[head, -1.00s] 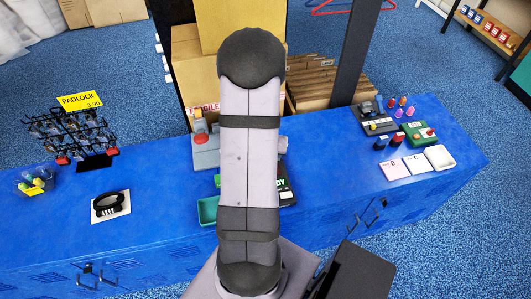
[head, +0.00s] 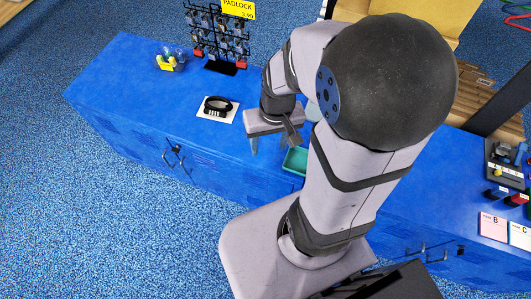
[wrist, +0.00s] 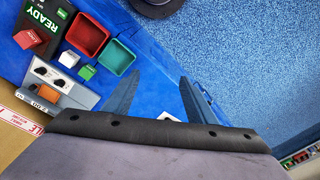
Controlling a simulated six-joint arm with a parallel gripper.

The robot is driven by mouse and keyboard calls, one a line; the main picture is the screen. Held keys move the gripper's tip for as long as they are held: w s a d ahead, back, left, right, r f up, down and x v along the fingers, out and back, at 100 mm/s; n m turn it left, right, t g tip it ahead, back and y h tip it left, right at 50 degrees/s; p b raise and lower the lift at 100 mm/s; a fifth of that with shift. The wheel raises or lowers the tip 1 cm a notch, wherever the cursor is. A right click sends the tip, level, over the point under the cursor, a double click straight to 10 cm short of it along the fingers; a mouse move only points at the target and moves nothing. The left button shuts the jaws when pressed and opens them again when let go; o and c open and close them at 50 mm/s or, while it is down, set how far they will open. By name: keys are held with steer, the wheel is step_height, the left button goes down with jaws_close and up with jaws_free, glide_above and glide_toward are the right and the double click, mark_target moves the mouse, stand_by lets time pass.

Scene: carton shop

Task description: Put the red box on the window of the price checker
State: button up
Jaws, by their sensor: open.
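My gripper (head: 272,144) hangs open and empty over the blue counter, right of the padlock on its white card. A small red box (wrist: 28,38) shows at the upper left of the wrist view, beside a dark panel marked READY (wrist: 42,17). That panel may belong to the price checker, but its window cannot be made out for sure. My arm hides this area in the head view.
A red tray (wrist: 86,36) and a green tray (wrist: 117,57) stand near the fingers. A grey device (wrist: 72,94) with an orange part stands left of them. A padlock rack (head: 222,38) is at the back. The counter's left part (head: 125,75) is mostly clear.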

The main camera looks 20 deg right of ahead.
steer(key=shift+n+g+h, duration=0.3)
steer(key=shift+n+g, duration=0.1)
steer(key=shift+n, duration=0.5)
steer(key=s+a, duration=0.1)
steer(key=s+a+r, duration=0.1)
steer(key=s, duration=0.1)
steer(key=shift+s+a+r, duration=0.1)
steer(key=shift+s+a, duration=0.05)
steer(key=shift+a, duration=0.1)
step_height(320, 180, down, 52)
steer(key=b, duration=5.2)
steer(key=shift+f, duration=0.25)
steer(key=shift+r, duration=0.1)
